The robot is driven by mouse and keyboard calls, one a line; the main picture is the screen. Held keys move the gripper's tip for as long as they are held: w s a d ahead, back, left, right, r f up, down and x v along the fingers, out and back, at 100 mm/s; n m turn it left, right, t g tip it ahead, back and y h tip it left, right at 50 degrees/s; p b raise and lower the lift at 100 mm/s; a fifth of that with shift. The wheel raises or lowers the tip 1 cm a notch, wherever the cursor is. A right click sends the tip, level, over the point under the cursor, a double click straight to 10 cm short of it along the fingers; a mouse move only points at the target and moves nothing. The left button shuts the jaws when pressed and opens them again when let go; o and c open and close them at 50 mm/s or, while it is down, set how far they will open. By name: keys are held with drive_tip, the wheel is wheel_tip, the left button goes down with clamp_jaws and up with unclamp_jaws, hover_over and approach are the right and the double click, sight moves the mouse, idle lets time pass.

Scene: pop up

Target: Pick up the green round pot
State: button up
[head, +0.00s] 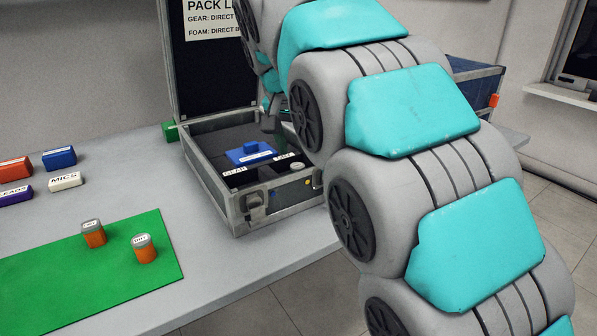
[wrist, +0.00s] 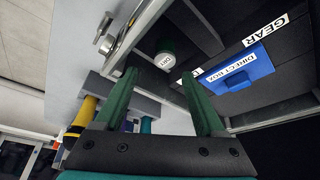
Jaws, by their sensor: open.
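The green round pot (wrist: 166,46) stands inside the open case, with a round white labelled lid facing my wrist camera. In the head view its pale lid (head: 297,166) shows in the front right part of the case (head: 207,184). My gripper (wrist: 159,74) is open, with its two dark green fingers apart and nothing between them. In the wrist view the pot appears beyond the fingertips, roughly between their lines and apart from them. In the head view my arm covers most of the gripper.
A blue box (head: 249,153) lies in the case, also in the wrist view (wrist: 237,75). The case's lid (head: 207,75) stands up behind. Two orange pots (head: 93,234) (head: 144,249) stand on a green mat (head: 110,277). Several labelled blocks lie at the left.

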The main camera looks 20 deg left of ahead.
sight(297, 165)
drive_tip(key=shift+s+a+p+x, duration=0.1)
drive_tip(key=shift+s+p+x, duration=0.05)
drive_tip(key=shift+x, duration=0.8)
drive_tip(key=shift+s+a+p+x, duration=0.1)
drive_tip(key=shift+s+x, duration=0.05)
drive_tip(key=shift+x, duration=0.75)
drive_tip(key=shift+s+a+p+x, duration=0.1)
drive_tip(key=shift+s+p+x, duration=0.05)
drive_tip(key=shift+x, duration=0.8)
drive_tip(key=shift+f, duration=0.1)
clamp_jaws()
